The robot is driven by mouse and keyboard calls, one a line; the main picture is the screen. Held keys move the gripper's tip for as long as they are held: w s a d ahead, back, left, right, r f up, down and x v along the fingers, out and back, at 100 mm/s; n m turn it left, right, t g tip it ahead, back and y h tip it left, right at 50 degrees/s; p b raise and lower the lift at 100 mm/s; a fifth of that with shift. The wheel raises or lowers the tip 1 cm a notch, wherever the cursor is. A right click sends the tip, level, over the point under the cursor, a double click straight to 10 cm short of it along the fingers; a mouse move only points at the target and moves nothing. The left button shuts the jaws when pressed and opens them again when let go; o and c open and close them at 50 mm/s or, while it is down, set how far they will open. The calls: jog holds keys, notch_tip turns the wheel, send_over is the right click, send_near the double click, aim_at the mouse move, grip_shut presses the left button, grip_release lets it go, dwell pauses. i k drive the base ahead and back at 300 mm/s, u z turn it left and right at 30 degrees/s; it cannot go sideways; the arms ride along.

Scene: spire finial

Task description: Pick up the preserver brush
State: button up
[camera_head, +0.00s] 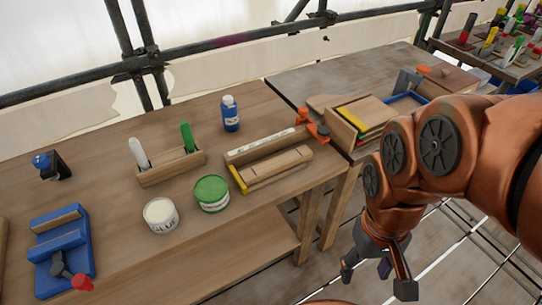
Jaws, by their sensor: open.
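Two upright handles stand in a wooden holder (172,170) on the workbench: a white one (139,153) at its left and a green one (187,137) at its right. The green one looks like the preserver brush, matching the green-lidded tin (211,193) in front; no label on either handle is readable. Their lower ends are hidden in the holder. My gripper (376,274) is open and empty at the lower right, pointing down past the bench's right end, well apart from the holder.
A white glue tin (161,215) stands left of the green tin. A blue bottle (230,114) is behind, and a wooden piece in a jig (270,160) lies to the right. A blue vise-like tool (62,250) is at left. A second table (300,88) adjoins at right.

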aim_at(185, 127)
jog(key=u, duration=0.45)
jog(key=k, duration=1.15)
jog(key=u, duration=1.4)
jog(key=i, duration=1.45)
jog(key=z, duration=0.35)
